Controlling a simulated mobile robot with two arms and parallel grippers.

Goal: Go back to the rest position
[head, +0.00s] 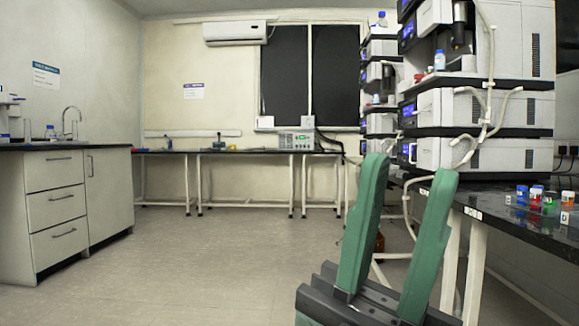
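A tall instrument stack (480,120) stands on the right bench, with another stack (379,85) behind it. Several small coloured vials (536,198) sit near the bench edge. A white cabinet (58,210) is at the left. The floor (210,265) between is clear.

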